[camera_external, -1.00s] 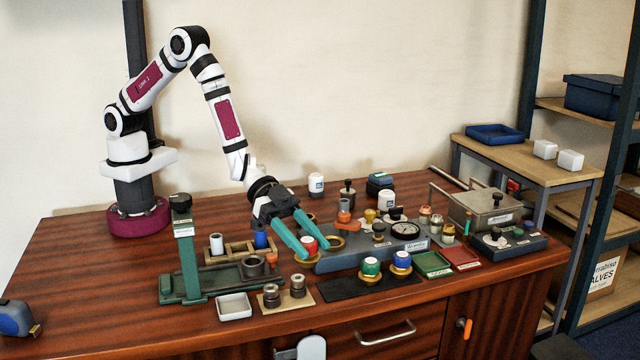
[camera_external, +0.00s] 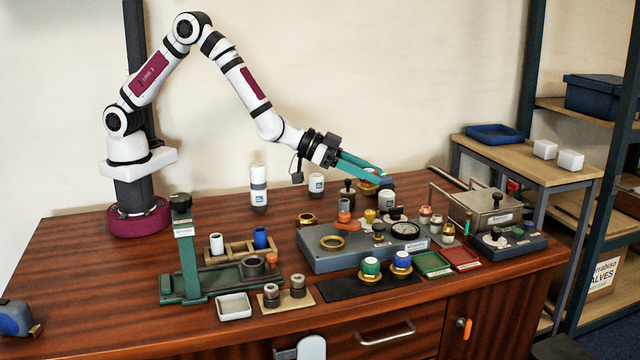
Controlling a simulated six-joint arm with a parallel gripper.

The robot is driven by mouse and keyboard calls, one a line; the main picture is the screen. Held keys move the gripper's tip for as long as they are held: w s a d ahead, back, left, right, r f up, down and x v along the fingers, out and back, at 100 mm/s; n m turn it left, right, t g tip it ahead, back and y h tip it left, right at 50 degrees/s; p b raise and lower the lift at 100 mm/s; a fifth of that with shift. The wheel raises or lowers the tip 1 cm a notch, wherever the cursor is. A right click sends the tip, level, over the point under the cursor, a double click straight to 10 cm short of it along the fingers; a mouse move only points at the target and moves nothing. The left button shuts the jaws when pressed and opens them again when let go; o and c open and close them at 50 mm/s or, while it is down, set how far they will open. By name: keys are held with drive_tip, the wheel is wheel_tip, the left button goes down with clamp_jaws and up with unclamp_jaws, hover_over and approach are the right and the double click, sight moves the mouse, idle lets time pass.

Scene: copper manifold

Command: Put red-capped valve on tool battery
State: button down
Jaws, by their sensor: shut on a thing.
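My gripper (camera_external: 378,175), with its teal fingers, reaches out to the back right and is shut on the red-capped valve. The valve is mostly hidden by the fingers; its brass-coloured base (camera_external: 368,182) shows just below them. The tool battery (camera_external: 367,189), dark with some blue, is at the back of the bench, right under the valve and largely covered by it. I cannot tell whether the valve touches the battery's top.
A white bottle (camera_external: 388,199) and a black-knobbed item (camera_external: 347,193) stand close in front of the battery. The grey manifold block (camera_external: 318,262) with a gauge (camera_external: 405,229) lies nearer the front. A metal box (camera_external: 487,212) is to the right. Green-capped (camera_external: 371,267) and blue-capped (camera_external: 402,261) valves stand on a black mat.

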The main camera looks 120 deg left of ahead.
drive_tip(key=s+a+r+n+g+y, duration=0.1)
drive_tip(key=s+a+n+g+y, duration=0.15)
drive_tip(key=a, duration=0.85)
drive_tip(key=s+a+r+n+g+y, duration=0.1)
drive_tip(key=s+a+n+y, duration=0.2)
drive_tip(key=a, duration=0.8)
hover_over(386, 180)
drive_tip(key=s+a, duration=0.1)
drive_tip(key=s, duration=0.1)
drive_tip(key=f, duration=0.6)
drive_tip(key=shift+s+a, duration=0.15)
drive_tip(key=shift+a, duration=0.05)
drive_tip(key=shift+y, duration=0.25)
drive_tip(key=f, duration=0.4)
drive_tip(key=shift+a+f, duration=0.2)
drive_tip(key=shift+a, duration=0.05)
drive_tip(key=shift+f, duration=0.1)
drive_tip(key=shift+c, duration=1.8)
unclamp_jaws()
